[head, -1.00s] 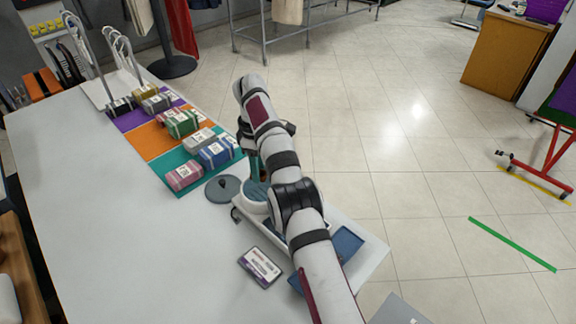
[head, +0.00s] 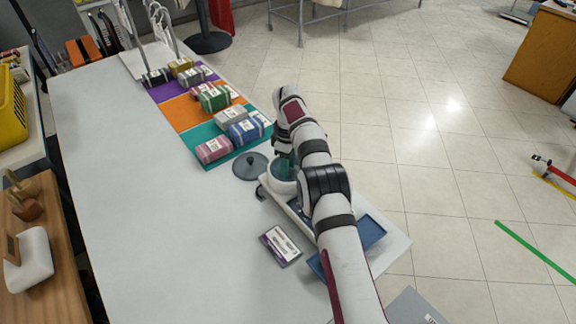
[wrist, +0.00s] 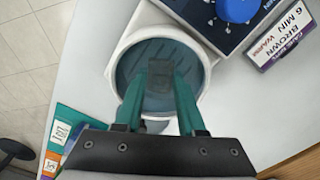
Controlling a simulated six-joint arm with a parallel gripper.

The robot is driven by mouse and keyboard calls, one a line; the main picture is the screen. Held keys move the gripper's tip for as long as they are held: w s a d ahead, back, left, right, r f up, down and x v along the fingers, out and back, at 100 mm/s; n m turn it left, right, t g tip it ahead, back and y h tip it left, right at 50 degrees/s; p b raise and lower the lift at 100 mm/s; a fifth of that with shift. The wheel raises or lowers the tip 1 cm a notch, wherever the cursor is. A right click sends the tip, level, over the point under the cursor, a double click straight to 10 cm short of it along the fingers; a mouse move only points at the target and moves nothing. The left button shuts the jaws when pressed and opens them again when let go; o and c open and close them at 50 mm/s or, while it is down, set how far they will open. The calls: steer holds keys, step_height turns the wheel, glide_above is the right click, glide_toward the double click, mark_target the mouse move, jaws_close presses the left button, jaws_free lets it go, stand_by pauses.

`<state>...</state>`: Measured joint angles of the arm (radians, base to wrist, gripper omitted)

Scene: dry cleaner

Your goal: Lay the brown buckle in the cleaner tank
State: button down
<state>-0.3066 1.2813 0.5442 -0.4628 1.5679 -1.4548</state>
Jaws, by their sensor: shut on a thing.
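The cleaner tank (head: 279,186) is a round white vessel with a blue-grey inside, partly hidden by my arm in the head view. In the wrist view, its white rim (wrist: 118,58) surrounds the open mouth. My gripper (wrist: 159,84) has green fingers and points into this mouth. It is shut on the brown buckle (wrist: 160,70), a small dark brown square piece between the fingertips. I cannot tell whether the buckle touches the tank floor. In the head view my gripper (head: 286,160) is over the tank, and the buckle is hidden.
A round grey lid (head: 250,167) lies left of the tank. A label card (head: 281,246) reading brown, 6 min, warm lies in front. A blue tray (head: 369,234) is at right. Several wrapped bundles (head: 214,150) rest on coloured mats behind. The table's left side is clear.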

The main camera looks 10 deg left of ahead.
steer(key=shift+c, duration=2.1)
jaws_free()
steer(key=shift+r, duration=0.1)
steer(key=shift+r, duration=3.95)
